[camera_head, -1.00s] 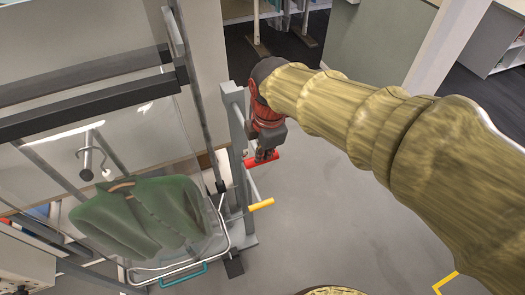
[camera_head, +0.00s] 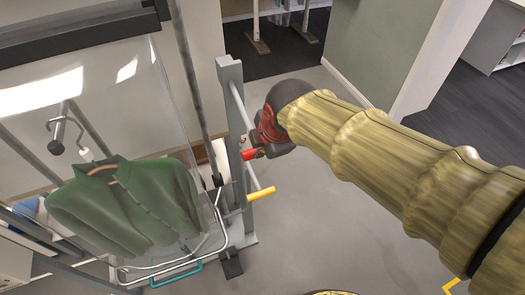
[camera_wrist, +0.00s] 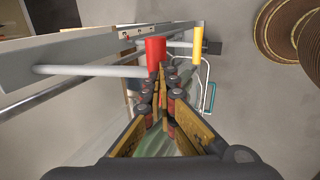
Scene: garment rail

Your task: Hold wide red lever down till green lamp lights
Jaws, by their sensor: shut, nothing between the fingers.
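The wide red lever (camera_head: 249,155) sticks out from the grey upright post of the rail frame. It also shows in the wrist view (camera_wrist: 156,50), just beyond the fingertips. My gripper (camera_head: 262,152) is shut and empty, with its tips at the red lever and covering part of it in the head view. In the wrist view the fingertips (camera_wrist: 164,74) appear at or very near the lever's near end; contact cannot be told. No lit green lamp can be made out in either view.
A thinner yellow lever (camera_head: 261,194) sits below the red one, also in the wrist view (camera_wrist: 197,45). A green jacket (camera_head: 125,205) hangs behind a clear panel at left. A teal handle (camera_head: 177,274) is low on the frame. Floor at right is open.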

